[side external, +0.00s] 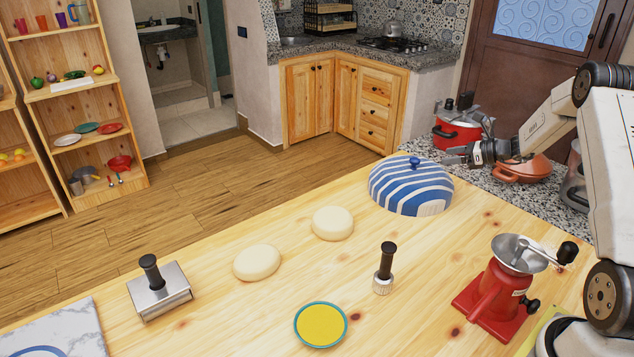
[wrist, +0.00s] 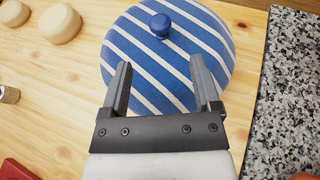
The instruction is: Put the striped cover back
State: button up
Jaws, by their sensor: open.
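The striped cover (side external: 411,188) is a blue and white dome with a blue knob on top. It rests on the wooden table at its far right corner. In the wrist view the cover (wrist: 190,60) lies ahead of my gripper, with its knob (wrist: 160,25) beyond the fingertips and slightly left of the middle between them. My gripper (side external: 452,156) is level with the knob, just to its right in the side view. The two fingers (wrist: 161,80) are spread apart with nothing between them. What is under the cover is hidden.
Two pale dough rounds (side external: 257,262) (side external: 332,223) lie on the table (side external: 220,320) left of the cover. A dark-handled stamp (side external: 384,270), a yellow-filled dish (side external: 320,325), a red grinder (side external: 500,290) and a metal press (side external: 160,290) stand nearer. Pots (side external: 522,169) sit on the granite counter behind.

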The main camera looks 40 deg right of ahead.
jog(key=shift+s+d+r, duration=0.2)
jog(key=shift+s+r, duration=0.05)
jog(key=shift+s, duration=0.3)
jog(key=a+n+g, duration=0.1)
jog(key=a, duration=0.2)
jog(key=a+n+g, duration=0.1)
jog(key=a+n, duration=0.1)
jog(key=a, duration=0.1)
jog(key=a+n+g+y, duration=0.1)
jog(key=a, duration=0.2)
jog(key=shift+w+a+f+n+g, duration=0.2)
jog(key=shift+w+f+n+g, duration=0.1)
jog(key=shift+g, duration=0.1)
jog(key=s+a+n+g+h, duration=0.3)
jog(key=s+a+n, duration=0.5)
jog(key=a+n, duration=0.5)
jog(key=s+a+n+g+h, duration=0.3)
jog(key=s+a+n, duration=0.6)
jog(key=a+n, duration=0.4)
jog(key=shift+s+a+r+n, duration=0.2)
jog(key=shift+a+n, duration=0.15)
jog(key=shift+n, duration=0.15)
